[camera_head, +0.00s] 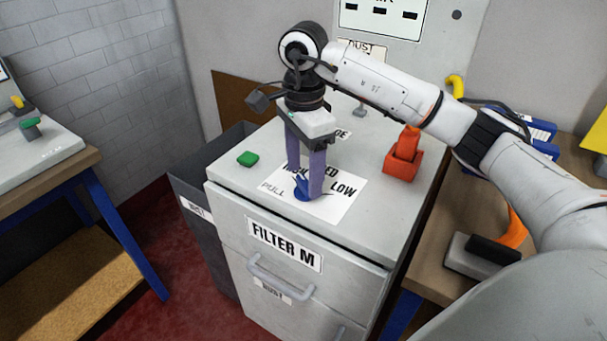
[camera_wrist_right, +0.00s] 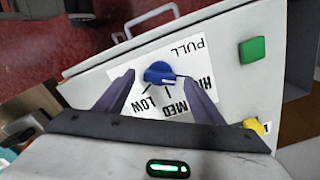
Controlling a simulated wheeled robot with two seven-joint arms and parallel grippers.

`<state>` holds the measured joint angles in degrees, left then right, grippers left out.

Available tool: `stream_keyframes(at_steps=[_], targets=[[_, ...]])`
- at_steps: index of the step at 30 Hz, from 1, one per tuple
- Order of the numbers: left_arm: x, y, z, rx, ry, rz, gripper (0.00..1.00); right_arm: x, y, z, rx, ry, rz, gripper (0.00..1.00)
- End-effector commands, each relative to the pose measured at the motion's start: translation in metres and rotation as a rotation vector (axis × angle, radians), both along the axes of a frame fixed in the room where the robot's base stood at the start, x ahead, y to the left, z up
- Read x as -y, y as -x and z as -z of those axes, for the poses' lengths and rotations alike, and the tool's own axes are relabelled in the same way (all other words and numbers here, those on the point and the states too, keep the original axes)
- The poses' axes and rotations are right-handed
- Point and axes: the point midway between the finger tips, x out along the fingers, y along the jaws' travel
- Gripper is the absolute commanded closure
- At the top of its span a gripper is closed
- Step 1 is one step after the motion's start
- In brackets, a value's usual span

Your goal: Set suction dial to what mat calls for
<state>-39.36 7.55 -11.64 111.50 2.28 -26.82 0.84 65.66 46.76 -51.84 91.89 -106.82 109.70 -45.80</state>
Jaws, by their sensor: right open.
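The blue suction dial (camera_head: 302,190) sits on a white label plate (camera_head: 343,204) on top of the grey cabinet. In the right wrist view the dial (camera_wrist_right: 159,72) is in the middle, with PULL, LOW, MED and HIGH printed around it. Its grip looks turned roughly toward the HIGH side, but the exact setting is hard to read. My right gripper (camera_head: 309,185) points down over the dial, open. Its fingertips (camera_wrist_right: 159,78) stand on either side of the dial, and I cannot tell whether they touch it. No mat is identifiable in these views. My left gripper is not in view.
A green button (camera_head: 248,158) and a red holder (camera_head: 403,157) are on the cabinet top. A yellow knob (camera_wrist_right: 257,127) shows in the wrist view. The cabinet front has a FILTER M label (camera_head: 284,246) and a handle (camera_head: 280,281). Wooden benches stand at both sides.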

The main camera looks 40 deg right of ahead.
Motion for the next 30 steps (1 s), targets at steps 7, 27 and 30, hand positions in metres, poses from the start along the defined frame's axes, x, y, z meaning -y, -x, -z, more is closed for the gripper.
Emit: stream_keyframes(at_steps=[7,27,30], targets=[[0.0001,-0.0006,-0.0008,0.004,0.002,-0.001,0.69,0.0,0.0001,0.0126,0.001,0.0,0.0,0.38],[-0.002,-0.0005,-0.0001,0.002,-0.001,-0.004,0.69,-0.0004,0.0,0.0118,0.001,-0.001,0.016,0.79],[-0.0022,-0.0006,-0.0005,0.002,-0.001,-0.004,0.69,-0.0005,-0.0002,0.0116,0.0,-0.002,0.045,0.79]])
